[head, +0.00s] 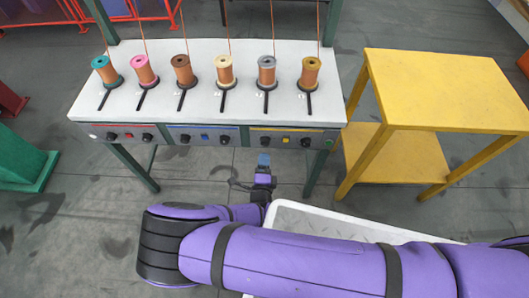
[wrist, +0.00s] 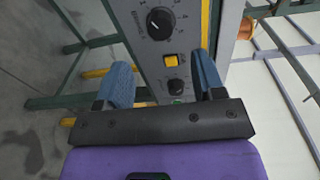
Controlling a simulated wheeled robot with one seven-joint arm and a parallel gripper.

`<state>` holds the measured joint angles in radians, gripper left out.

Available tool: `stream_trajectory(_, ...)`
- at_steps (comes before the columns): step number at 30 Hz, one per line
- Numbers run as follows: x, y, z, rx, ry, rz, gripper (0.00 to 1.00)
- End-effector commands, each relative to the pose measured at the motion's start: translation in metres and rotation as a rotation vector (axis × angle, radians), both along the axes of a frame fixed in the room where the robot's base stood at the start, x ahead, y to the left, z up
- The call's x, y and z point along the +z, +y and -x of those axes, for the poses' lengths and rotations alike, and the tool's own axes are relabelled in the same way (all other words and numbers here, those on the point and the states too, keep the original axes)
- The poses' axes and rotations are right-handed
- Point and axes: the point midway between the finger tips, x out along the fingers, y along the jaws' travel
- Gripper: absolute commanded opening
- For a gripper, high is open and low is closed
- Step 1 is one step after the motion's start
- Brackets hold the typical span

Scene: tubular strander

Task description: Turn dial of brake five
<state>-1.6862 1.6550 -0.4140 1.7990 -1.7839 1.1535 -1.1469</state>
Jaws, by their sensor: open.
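In the head view, the yellow-edged panel on the right of the bench front carries two black dials with a yellow button between them. Its left dial (head: 265,140) appears to be brake five's; it shows as the upper dial (wrist: 160,22) in the wrist view, with a numbered scale and a label too small to read surely. The other dial (wrist: 176,86) appears between my fingers, near the right one. My gripper (head: 263,160) has blue fingers, which are apart and empty in the wrist view (wrist: 163,72). It is just in front of the panel, below the left dial in the head view.
The yellow button (wrist: 170,60) lies between the two dials. Red-edged (head: 125,135) and blue-edged (head: 204,137) panels are to the left. Several spools with brake levers stand on the white bench (head: 150,107). A yellow table (head: 440,85) stands on the right.

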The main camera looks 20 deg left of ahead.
Motion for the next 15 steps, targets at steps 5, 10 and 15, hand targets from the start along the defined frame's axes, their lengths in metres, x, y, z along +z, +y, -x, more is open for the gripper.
stream_trajectory(5, 0.001, -0.004, 0.022, 0.001, 0.000, 0.000, 0.62)
stream_trajectory(10, 0.001, -0.006, 0.028, -0.001, 0.000, 0.000, 0.62)
stream_trajectory(15, 0.001, -0.006, 0.029, -0.001, 0.000, 0.000, 0.62)
